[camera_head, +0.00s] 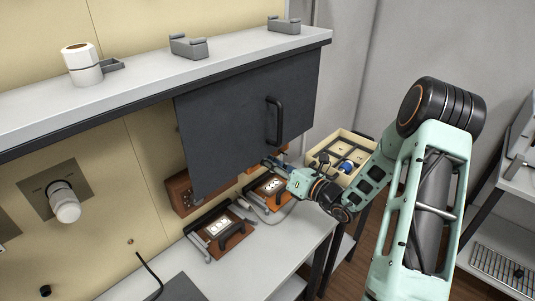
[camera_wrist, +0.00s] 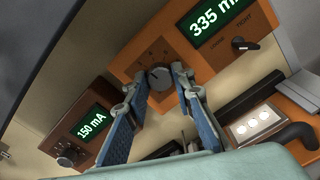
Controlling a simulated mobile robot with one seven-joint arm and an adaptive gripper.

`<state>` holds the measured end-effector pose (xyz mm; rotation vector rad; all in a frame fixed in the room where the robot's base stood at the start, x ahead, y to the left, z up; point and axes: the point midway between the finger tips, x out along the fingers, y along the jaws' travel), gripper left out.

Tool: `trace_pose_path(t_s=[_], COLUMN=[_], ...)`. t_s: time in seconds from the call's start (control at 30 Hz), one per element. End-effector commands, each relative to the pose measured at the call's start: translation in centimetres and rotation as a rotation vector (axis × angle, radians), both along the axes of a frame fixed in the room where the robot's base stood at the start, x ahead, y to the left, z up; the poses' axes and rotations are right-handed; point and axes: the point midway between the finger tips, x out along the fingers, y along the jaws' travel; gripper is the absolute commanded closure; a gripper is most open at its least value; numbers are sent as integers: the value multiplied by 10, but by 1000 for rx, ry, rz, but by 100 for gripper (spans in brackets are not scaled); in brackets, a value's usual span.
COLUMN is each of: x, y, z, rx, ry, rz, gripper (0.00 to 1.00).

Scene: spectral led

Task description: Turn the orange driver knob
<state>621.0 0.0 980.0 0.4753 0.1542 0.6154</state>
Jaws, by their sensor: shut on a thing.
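The orange driver (camera_wrist: 127,65) is on the wall panel, with a lit display (camera_wrist: 213,20) reading 335 mA. Its round grey knob (camera_wrist: 159,78) sits below and left of the display in the wrist view. My gripper (camera_wrist: 161,82) has one blue-padded finger on each side of this knob and is shut on it. In the head view my gripper (camera_head: 270,162) reaches in under the dark cabinet door, and the driver is mostly hidden behind the door and gripper.
A brown driver (camera_wrist: 88,123) reading 150 mA is to the left. Fixtures with dark handles (camera_head: 225,232) stand on the bench below. The raised dark door (camera_head: 245,120) hangs close above my gripper. A bin (camera_head: 338,150) is at right.

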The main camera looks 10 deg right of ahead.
Motion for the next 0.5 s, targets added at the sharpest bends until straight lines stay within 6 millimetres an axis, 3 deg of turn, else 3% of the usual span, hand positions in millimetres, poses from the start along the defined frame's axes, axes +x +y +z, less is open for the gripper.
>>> trace_pose_path(t_s=[0.5], x=[-1], y=[0], z=[3], rx=[381], ry=[278], rz=[0], gripper=[100])
